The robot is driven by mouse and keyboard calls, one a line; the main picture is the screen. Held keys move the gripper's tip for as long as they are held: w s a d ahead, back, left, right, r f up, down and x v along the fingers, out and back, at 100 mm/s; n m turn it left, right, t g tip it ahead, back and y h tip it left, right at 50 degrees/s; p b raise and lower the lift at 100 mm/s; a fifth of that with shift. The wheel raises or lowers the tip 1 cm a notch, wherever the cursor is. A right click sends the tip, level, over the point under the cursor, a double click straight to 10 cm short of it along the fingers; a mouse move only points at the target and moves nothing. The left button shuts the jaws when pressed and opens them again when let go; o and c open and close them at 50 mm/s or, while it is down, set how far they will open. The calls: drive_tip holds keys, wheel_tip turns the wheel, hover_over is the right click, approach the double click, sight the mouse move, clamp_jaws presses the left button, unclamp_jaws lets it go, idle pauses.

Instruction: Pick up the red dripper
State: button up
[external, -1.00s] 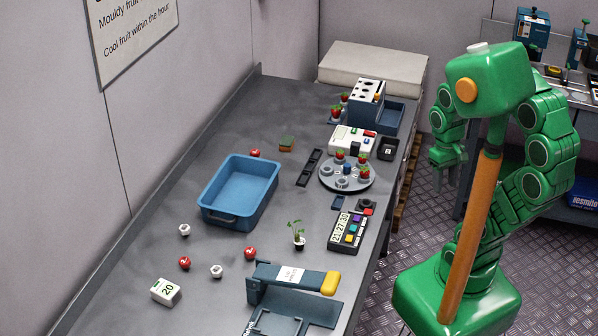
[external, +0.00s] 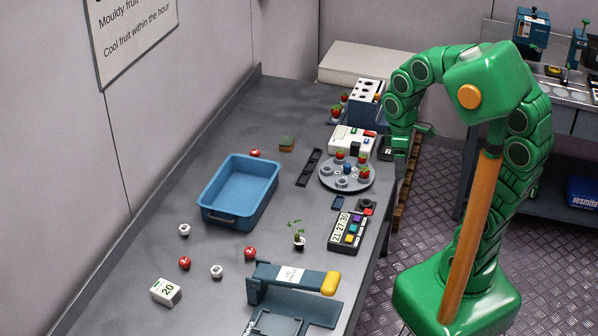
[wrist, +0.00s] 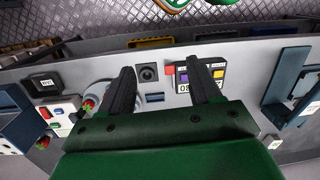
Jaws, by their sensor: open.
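I cannot tell for certain which thing is the red dripper. Small red rounded pieces with white marks lie on the bench: one (external: 184,262) at the front left, one (external: 250,253) right of it, and one (external: 255,153) behind the blue tub. A small red block (external: 367,212) sits by a black square unit (external: 366,203) near the bench's right edge; the block (wrist: 170,71) and unit (wrist: 147,72) also show in the wrist view. My gripper (wrist: 159,65) is open and empty, fingers apart. In the external view my gripper (external: 400,163) hangs by the bench's right edge, beside the round turntable.
A blue tub (external: 213,216) stands mid-bench. The grey turntable (external: 326,177) carries strawberries and small cups. A keypad timer (external: 347,232), a seedling (external: 298,240) and a blue press with a yellow end (external: 300,277) stand nearer the front. The bench's left side is mostly clear.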

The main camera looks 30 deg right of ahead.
drive_tip(key=w+a+n, duration=0.6)
drive_tip(key=a+n, duration=0.1)
drive_tip(key=a, duration=0.2)
drive_tip(key=n+t, duration=0.1)
drive_tip(key=n, duration=1.9)
hover_over(250, 251)
drive_tip(key=f, duration=1)
drive_tip(key=shift+w+d+f, duration=0.15)
drive_tip(key=shift+d+f, duration=0.2)
drive_tip(key=shift+f, duration=0.05)
drive_tip(key=shift+a+f+n, duration=0.1)
drive_tip(key=shift+a+n, duration=0.1)
drive_tip(key=shift+n, duration=0.1)
drive_tip(key=shift+f, duration=0.25)
drive_tip(key=shift+a+f, duration=0.1)
drive_tip(key=shift+f, duration=3.5)
drive_tip(key=shift+c, duration=0.3)
